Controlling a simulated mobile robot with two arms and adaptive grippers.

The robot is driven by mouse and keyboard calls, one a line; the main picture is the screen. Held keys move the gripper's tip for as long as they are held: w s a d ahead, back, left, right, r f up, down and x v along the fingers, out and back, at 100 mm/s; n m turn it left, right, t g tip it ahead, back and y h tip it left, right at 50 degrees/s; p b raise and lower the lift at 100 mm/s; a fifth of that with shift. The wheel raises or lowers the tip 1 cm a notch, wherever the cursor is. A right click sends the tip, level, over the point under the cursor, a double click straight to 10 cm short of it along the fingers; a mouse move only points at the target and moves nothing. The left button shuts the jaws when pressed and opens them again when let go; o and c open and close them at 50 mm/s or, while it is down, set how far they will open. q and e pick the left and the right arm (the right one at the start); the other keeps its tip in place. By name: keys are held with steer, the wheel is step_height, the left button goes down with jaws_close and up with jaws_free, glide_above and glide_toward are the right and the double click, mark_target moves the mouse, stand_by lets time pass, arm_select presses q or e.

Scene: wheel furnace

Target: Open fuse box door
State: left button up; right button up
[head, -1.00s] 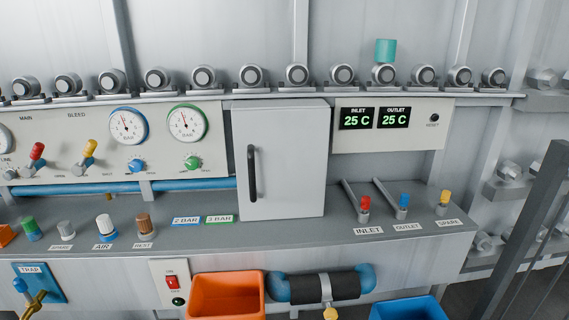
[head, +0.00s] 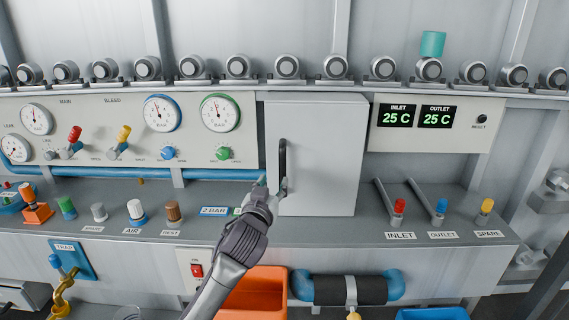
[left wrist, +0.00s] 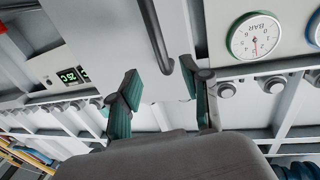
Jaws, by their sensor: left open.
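The fuse box door (head: 325,150) is a light grey panel in the middle of the head view, and it looks closed. Its black vertical handle (head: 283,162) is on the door's left side. My left gripper (head: 273,184) is open, at the lower end of the handle. In the left wrist view the two green-padded fingers (left wrist: 160,95) are spread apart. The handle (left wrist: 158,35) shows there, its bent end just beyond the fingertips, and nothing is held between them. Contact with the handle cannot be told. My right gripper is not in view.
A shelf (head: 360,228) below the box carries coloured knobs, with the inlet lever (head: 398,210) right of the door. A gauge panel (head: 100,150) is on the left and a temperature display panel (head: 440,130) on the right. An orange bin (head: 262,290) stands below.

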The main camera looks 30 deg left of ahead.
mark_target(281, 166)
arm_select(q)
steer(key=p+x, duration=0.1)
steer(key=x, duration=1)
steer(key=shift+f, duration=0.15)
jaws_close()
